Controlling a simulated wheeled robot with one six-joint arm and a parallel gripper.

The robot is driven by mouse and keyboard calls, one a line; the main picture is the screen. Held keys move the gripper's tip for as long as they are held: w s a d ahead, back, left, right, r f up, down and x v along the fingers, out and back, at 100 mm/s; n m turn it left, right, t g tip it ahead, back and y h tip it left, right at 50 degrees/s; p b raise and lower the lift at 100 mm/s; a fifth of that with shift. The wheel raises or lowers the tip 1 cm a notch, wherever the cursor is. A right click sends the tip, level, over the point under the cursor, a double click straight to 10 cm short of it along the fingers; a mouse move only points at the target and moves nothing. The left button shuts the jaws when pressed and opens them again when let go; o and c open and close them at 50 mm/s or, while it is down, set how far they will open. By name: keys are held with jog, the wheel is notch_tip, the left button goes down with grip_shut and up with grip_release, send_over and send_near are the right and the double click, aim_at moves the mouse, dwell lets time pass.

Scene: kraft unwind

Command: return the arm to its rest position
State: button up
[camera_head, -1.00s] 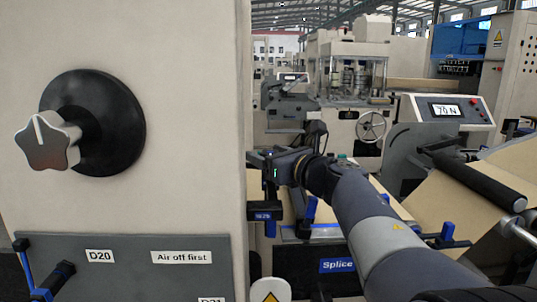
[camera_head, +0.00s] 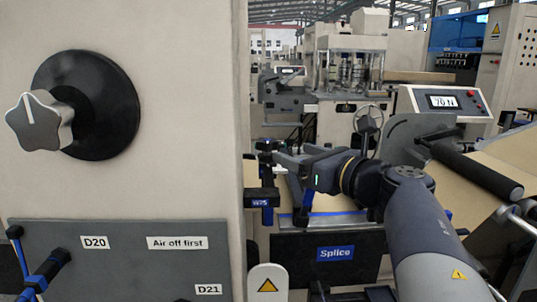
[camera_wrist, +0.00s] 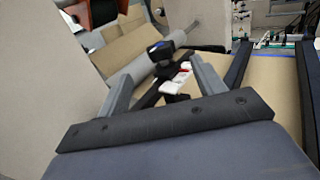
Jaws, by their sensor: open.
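My gripper (camera_head: 276,152) is at the end of my arm in the camera_head view, over the splice table beside the beige cabinet. In the camera_wrist view its two grey fingers (camera_wrist: 163,86) stand apart and I see nothing held between them. A black handle with a blue part and a red-and-white piece (camera_wrist: 176,78) appears beyond the fingers; I cannot tell its distance. My arm's elbow is bent, with the forearm reaching left. A black post with a blue tag (camera_head: 263,201) stands just below the gripper; I cannot tell whether they touch.
The beige cabinet (camera_head: 190,120) with a star knob (camera_head: 40,121) fills the left. The splice table (camera_head: 335,254) lies under my forearm. A console reading 70 N (camera_head: 445,102) and a black roller (camera_head: 478,172) stand right of my arm.

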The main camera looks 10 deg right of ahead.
aim_at(274, 146)
jog(key=shift+w, duration=0.1)
jog(key=p+x, duration=0.1)
jog(key=x, duration=1)
jog(key=shift+f, duration=0.1)
jog(key=shift+p, duration=0.3)
